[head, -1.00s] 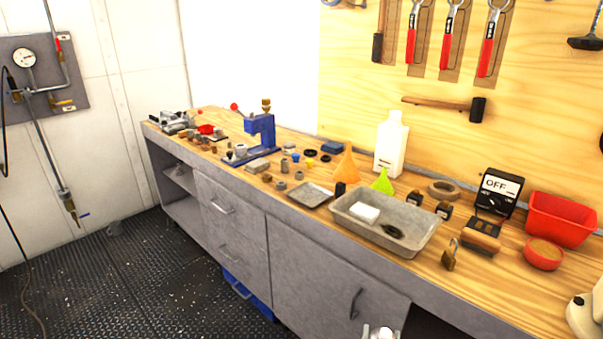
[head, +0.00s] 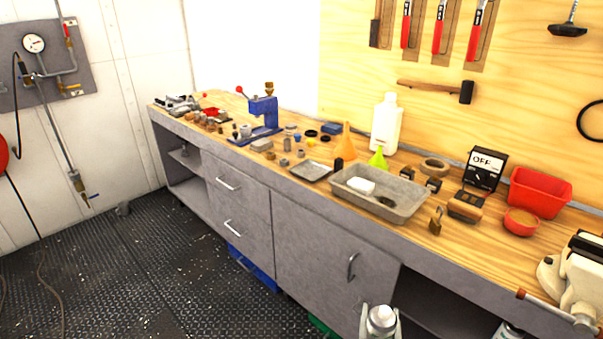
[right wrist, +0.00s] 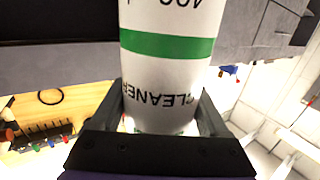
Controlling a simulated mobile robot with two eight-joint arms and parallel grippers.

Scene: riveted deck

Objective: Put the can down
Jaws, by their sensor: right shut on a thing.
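The can (right wrist: 165,70) is white with a green band and the word CLEANER, upside down in the right wrist view. My right gripper (right wrist: 165,115) is shut on it, one dark finger on each side. In the head view the can's pale top (head: 381,316) shows at the bottom edge, between the fingers of my right gripper (head: 380,325). The can is held in front of the bench's grey cabinet front, below the worktop (head: 290,192) level in the picture. Its lower part is cut off there. My left gripper is not in view.
On the bench stand a grey tray (head: 405,208), a white bottle (head: 386,125), a red bin (head: 540,192), a padlock (head: 435,222) and a vise (head: 575,280) at the right. Below is an open shelf bay (head: 430,305). The dark floor (head: 150,260) is largely clear.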

